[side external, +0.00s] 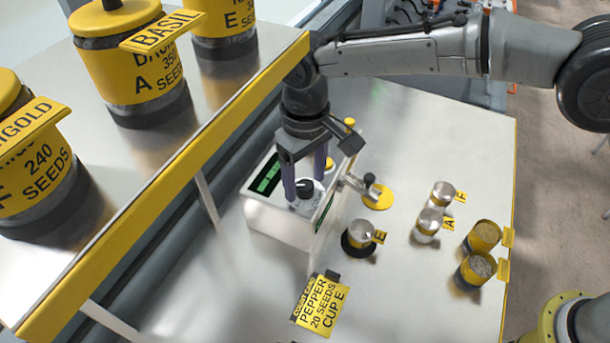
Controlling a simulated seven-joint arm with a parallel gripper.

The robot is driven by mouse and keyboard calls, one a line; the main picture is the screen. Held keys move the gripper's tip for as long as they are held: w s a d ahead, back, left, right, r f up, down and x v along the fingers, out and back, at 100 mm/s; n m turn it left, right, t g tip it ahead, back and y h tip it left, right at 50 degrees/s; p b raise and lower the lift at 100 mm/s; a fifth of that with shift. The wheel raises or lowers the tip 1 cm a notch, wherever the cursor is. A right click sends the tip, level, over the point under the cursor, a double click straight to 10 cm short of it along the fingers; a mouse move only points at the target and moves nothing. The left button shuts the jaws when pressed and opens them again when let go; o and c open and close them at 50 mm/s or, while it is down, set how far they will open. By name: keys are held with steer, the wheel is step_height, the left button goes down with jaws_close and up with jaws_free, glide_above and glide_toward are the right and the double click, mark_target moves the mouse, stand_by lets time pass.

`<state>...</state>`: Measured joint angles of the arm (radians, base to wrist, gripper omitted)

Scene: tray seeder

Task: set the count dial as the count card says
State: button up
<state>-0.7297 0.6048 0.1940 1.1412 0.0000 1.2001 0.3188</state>
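The count dial (306,186) is a dark knob on a pale round base, on top of the white seeder box (275,222). My gripper (304,184) points down over the box, with its two purple fingers on either side of the knob. The fingers look apart, with a gap to the knob; contact is not clear. The dial's setting is too small to read. The count card (320,304) is yellow and lies on the table in front of the box.
A green display (267,178) is on the box. Cup E (361,234) stands right of it on a dark disc. Two metal cups (428,224) and two seed-filled yellow cups (477,267) stand farther right. A yellow-edged shelf (170,185) with labelled jars (135,68) occupies the left.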

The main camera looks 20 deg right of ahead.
mark_target(305, 184)
step_height(305, 184, up, 14)
stand_by(0.6)
steer(key=shift+f, duration=0.1)
